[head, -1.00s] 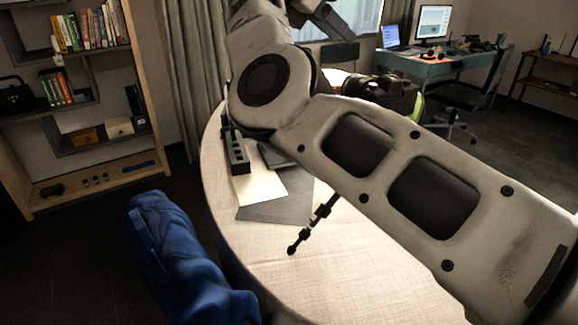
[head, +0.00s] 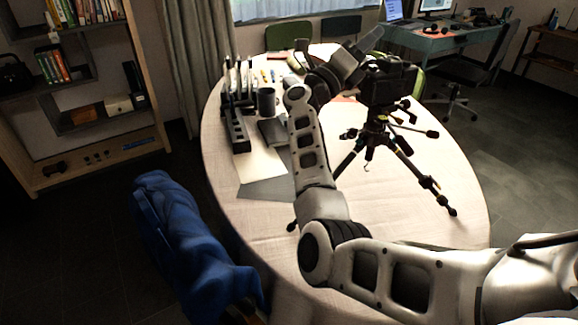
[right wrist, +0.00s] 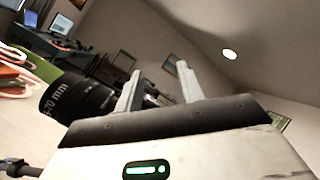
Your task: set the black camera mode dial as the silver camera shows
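The black camera (head: 390,82) sits on a black tripod (head: 376,135) standing on the round table. Its lens (right wrist: 80,101) shows at the left of the right wrist view. I cannot make out the mode dial in either view. My right gripper (head: 371,40) is just left of and above the black camera. In the right wrist view its two fingers (right wrist: 160,85) are apart with nothing between them, and the lens lies left of them. I cannot pick out the silver camera. My left gripper is not in view.
The round table (head: 435,190) has clear cloth at the right and front. A dark mug (head: 266,101), a black rack (head: 236,130) and papers (head: 262,168) lie at its left. A blue cloth-covered thing (head: 190,240) stands at the table's front left.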

